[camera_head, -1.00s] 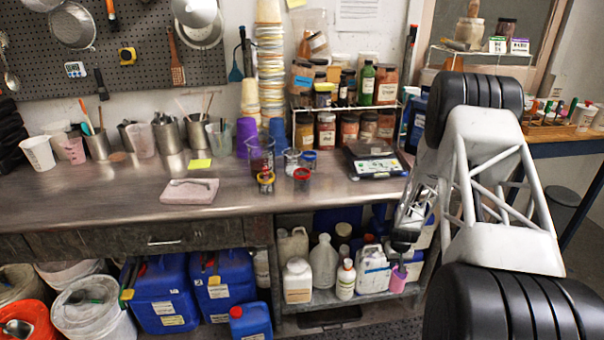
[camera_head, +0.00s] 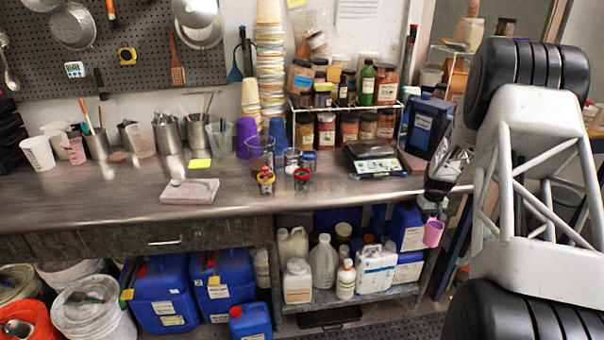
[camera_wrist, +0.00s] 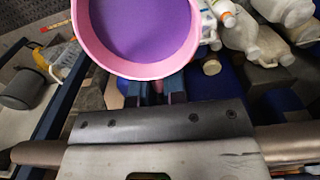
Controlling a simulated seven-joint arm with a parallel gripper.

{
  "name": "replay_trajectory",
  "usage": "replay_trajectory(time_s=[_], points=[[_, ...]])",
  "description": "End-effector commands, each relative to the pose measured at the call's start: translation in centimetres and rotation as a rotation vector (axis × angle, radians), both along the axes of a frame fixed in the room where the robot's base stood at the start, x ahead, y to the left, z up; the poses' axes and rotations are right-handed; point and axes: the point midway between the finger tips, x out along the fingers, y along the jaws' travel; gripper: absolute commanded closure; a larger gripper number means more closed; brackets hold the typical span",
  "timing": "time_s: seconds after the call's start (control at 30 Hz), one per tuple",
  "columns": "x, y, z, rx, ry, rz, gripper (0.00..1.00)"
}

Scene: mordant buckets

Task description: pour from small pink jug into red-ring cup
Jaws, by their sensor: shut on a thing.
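The small pink jug (camera_head: 433,232) is in my gripper (camera_head: 433,214), off the right front corner of the steel bench and just below its top. In the wrist view the jug's pink rim (camera_wrist: 88,45) is seen from above, with purple inside it. My gripper's fingers (camera_wrist: 158,88) are shut on the jug's near side; their exact contact is partly hidden. The red-ring cup (camera_head: 302,180) stands upright on the bench near its front edge, well left of my gripper. Its contents are too small to tell.
A yellow-ring cup (camera_head: 266,184) stands left of the red-ring cup, with a large clear purple-tinted beaker (camera_head: 261,150) behind. A black scale (camera_head: 374,160) lies to the right. A pink slab (camera_head: 190,191) is at left. Bottles fill the shelf below.

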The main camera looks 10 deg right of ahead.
Motion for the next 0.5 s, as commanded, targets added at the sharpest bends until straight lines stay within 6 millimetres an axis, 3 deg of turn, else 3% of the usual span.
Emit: replay_trajectory(time_s=[0.27, 0.5], points=[[2.0, -1.2, 5.8, -0.002, -0.003, 0.059, 1.0], [4.2, -0.7, 10.4, -0.001, -0.002, 0.125, 1.0]])
